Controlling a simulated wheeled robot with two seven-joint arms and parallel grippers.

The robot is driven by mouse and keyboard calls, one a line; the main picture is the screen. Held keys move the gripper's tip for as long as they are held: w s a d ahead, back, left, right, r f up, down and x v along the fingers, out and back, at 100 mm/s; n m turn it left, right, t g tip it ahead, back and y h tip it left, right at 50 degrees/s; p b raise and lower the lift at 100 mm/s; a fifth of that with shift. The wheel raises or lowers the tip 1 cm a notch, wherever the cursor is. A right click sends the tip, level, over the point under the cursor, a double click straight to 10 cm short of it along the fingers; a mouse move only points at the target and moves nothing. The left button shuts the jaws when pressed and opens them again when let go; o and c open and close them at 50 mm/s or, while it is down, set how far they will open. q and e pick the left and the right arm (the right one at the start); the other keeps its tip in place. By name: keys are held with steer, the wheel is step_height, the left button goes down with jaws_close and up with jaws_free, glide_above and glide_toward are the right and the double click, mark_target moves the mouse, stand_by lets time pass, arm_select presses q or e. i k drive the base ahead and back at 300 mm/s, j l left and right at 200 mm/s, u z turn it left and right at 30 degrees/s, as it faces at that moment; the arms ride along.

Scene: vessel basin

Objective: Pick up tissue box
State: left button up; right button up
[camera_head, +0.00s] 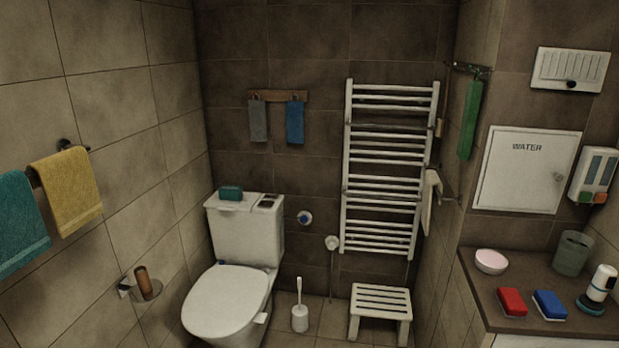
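A small teal box (231,193) sits on the left part of the white toilet's cistern lid. It is the likeliest tissue box in view, but it is too small for me to be sure, and no tissue can be made out on it. Nothing touches it except the lid under it. Neither of my grippers is in view.
The toilet (227,303) has its lid down. A toilet brush (300,318) and a white slatted stool (380,302) stand to its right. A counter (490,288) at right holds a bowl (491,261), a red sponge (511,302) and a blue sponge (549,305).

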mark_target(226, 192)
steer(key=i+u, duration=0.35)
steer(key=i+l+u, duration=0.15)
steer(key=i+u, duration=0.25)
steer(key=i, duration=0.2)
steer(key=i+l+u, duration=0.6)
steer(key=i+u, duration=0.15)
steer(key=i+l+u, duration=0.75)
steer(key=i+l, duration=0.05)
steer(key=l, duration=0.1)
